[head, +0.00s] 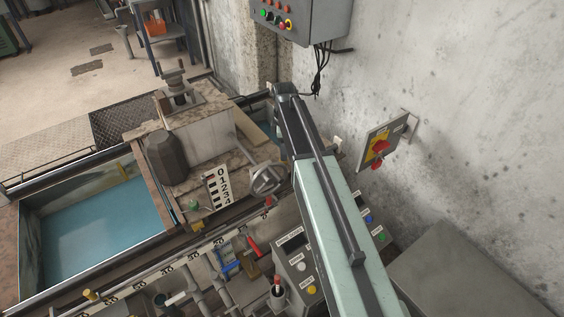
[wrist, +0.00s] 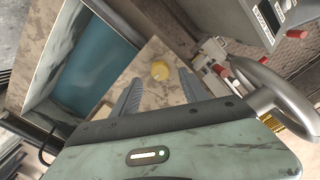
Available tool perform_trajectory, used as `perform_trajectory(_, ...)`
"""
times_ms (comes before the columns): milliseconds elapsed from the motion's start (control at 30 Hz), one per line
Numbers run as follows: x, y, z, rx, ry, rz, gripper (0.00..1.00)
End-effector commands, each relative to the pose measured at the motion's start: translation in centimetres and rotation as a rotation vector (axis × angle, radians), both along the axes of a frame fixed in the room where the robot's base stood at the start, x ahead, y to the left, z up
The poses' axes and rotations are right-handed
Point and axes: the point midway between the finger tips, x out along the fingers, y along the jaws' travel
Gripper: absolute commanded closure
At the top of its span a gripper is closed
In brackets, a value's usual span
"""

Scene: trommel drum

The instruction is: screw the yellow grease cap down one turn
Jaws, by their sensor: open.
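A tank of blue water (head: 95,225) lies at left, also in the wrist view (wrist: 95,72). A button console (head: 296,262), a red-switch box (head: 380,145) and a concrete wall stand near my arm.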

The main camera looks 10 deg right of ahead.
Motion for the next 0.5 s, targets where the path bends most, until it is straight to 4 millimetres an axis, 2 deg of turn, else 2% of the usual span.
perform_trajectory(33, 0.0, 0.0, -1.9, 0.000, 0.000, 0.000, 0.48)
perform_trajectory(200, 0.0, 0.1, -4.2, 0.000, 0.000, 0.001, 0.48)
perform_trajectory(500, 0.0, 0.1, -4.1, 0.000, 0.000, 0.001, 0.48)
